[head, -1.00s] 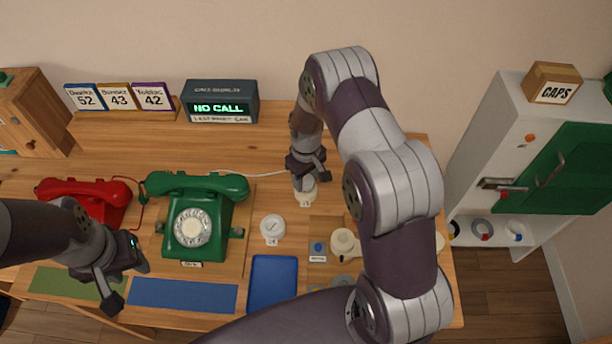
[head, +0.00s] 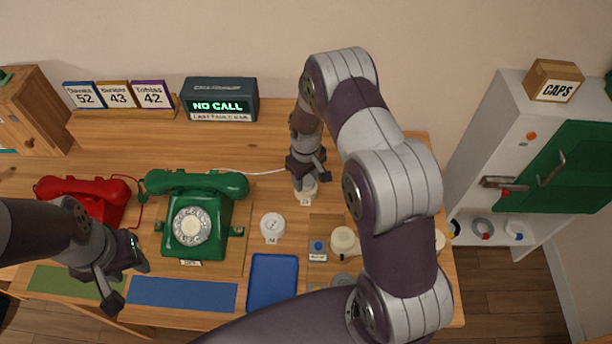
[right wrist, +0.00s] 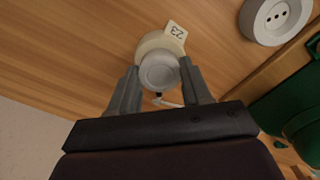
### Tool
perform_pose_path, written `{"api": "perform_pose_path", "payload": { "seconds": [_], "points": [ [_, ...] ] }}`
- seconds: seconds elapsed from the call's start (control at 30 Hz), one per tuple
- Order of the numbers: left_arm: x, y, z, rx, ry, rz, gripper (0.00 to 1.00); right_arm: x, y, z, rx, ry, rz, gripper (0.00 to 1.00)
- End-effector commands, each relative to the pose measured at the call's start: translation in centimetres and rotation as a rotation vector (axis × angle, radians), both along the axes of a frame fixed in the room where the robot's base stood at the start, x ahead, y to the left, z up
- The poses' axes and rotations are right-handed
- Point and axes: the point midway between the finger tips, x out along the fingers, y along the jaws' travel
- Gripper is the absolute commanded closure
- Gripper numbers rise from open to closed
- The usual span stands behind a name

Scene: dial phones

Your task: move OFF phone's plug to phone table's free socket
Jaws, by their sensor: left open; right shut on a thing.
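The green dial phone (head: 193,212) stands on the table left of centre, with a small label at its front too small to read. A white cord (head: 265,172) runs from behind it towards my right gripper (head: 306,180). In the right wrist view my right gripper (right wrist: 162,88) is shut on a pale round plug (right wrist: 159,72), which sits on a round labelled socket (right wrist: 176,45). That socket also shows in the head view (head: 306,197). A white socket with bare holes (right wrist: 278,14) is nearby; it appears in the head view (head: 272,226) too. My left gripper (head: 127,284) is open and empty, in front of the red phone (head: 84,198).
A blue tray (head: 273,283), a blue mat (head: 183,294) and a green mat (head: 62,281) lie along the front. Another round pale fitting (head: 343,240) stands right of the bare socket. A display box reading NO CALL (head: 220,101) stands at the back. My right arm covers the table's right side.

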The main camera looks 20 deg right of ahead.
Motion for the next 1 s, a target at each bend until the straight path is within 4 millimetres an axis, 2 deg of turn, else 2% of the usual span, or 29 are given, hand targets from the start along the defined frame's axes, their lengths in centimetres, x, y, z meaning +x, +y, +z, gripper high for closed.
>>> {"api": "perform_pose_path", "payload": {
  "seconds": [0.33,0.37,0.43,0.77,0.87,1.0],
  "points": [
    [0.0,0.0,-0.2,0.0,0.0,0.0,0.57,0.0,0.0,-0.3,0.0,0.0,0.0,0.76],
    [0.0,0.0,-0.2,0.0,0.0,0.0,0.57,0.0,0.0,-0.3,0.0,0.0,0.0,0.46],
    [0.0,0.0,-0.2,0.0,0.0,0.0,0.57,0.0,0.0,-0.3,0.0,0.0,0.0,0.23],
    [0.0,0.0,-0.3,0.0,0.0,0.0,0.57,0.0,0.0,0.0,0.0,-0.001,0.0,0.22],
    [0.0,0.0,-0.6,0.0,0.0,0.0,0.57,0.2,0.0,1.6,0.0,-0.005,0.0,0.22],
    [0.0,0.0,-1.1,0.0,0.0,0.0,0.57,0.1,0.0,5.3,-0.001,-0.007,0.0,0.22]
  ]
}}
